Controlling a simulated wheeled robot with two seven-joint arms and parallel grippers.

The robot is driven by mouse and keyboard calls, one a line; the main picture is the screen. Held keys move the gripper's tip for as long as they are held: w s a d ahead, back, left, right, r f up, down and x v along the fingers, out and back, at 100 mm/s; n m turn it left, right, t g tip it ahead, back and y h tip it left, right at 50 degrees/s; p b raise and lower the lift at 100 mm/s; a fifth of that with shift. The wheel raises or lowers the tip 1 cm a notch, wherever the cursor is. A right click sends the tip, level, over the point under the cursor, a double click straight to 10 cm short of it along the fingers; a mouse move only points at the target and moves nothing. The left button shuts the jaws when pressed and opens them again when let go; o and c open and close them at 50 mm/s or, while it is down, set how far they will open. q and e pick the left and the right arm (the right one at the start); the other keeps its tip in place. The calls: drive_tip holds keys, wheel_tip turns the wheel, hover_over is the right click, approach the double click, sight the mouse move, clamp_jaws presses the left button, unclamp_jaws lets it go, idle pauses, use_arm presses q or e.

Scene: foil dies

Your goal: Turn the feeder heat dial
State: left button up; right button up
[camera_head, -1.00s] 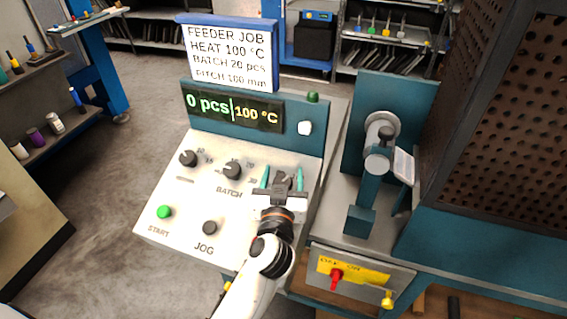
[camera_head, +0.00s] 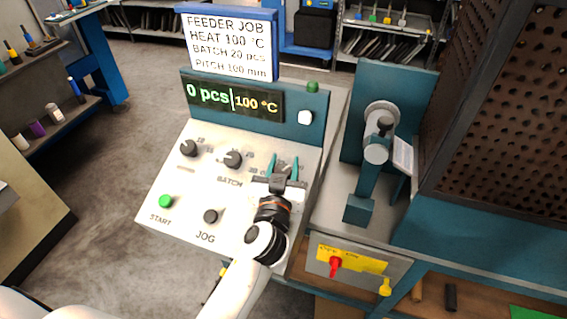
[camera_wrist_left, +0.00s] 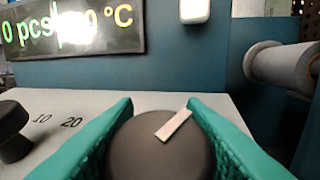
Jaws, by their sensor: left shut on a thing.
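My left gripper (camera_head: 283,164) has its teal fingers on either side of the right-hand dial on the sloping feeder panel (camera_head: 185,230). In the left wrist view, the fingers are shut on this dark round dial (camera_wrist_left: 150,150), whose white pointer mark leans up to the right. Its label is hidden by the hand. The display (camera_head: 235,100) reads 0 pcs and 100 °C. The job sign (camera_head: 228,47) reads heat 100 °C, batch 20 pcs, pitch 100 mm. My right gripper is not in view.
The batch dial (camera_head: 232,159) and another dark dial (camera_head: 188,148) sit left of the hand. A green start button (camera_head: 166,202) and dark jog button (camera_head: 210,216) lie nearer. A roller on a teal stand (camera_head: 376,150) stands to the right.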

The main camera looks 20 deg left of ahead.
use_arm(q)
drive_tip(key=m+h+p, duration=0.3)
drive_tip(key=m+g+h+p, duration=0.1)
drive_tip(key=m+h+p, duration=0.2)
drive_tip(key=h, duration=0.1)
drive_tip(key=m+g+h+p, duration=0.1)
drive_tip(key=m+h+p, duration=0.2)
drive_tip(key=shift+d+r+h, duration=0.3)
drive_tip(key=shift+d, duration=0.1)
drive_tip(key=m+g+h+p, duration=0.2)
drive_tip(key=m+h, duration=0.1)
drive_tip(key=shift+s+d+f+m, duration=0.1)
drive_tip(key=shift+d+f+m, duration=0.05)
drive_tip(key=shift+m, duration=0.15)
drive_tip(key=shift+d+m+g+h, duration=0.1)
drive_tip(key=shift+m+g+h, duration=0.4)
drive_tip(key=shift+m+g, duration=0.15)
drive_tip(key=shift+s+d+f+g, duration=0.1)
drive_tip(key=shift+g, duration=0.15)
drive_tip(key=o, duration=1)
drive_tip(key=shift+f, duration=0.1)
drive_tip(key=shift+s+a+f, duration=0.1)
drive_tip(key=shift+s+a, duration=0.15)
drive_tip(key=shift+s, duration=0.05)
drive_tip(key=b+v, duration=0.1)
drive_tip(key=v, duration=0.9)
drive_tip(key=shift+s+a+b, duration=0.1)
drive_tip(key=shift+a+b, duration=0.2)
drive_tip(key=shift+b, duration=0.1)
drive_tip(key=shift+s+a, duration=0.25)
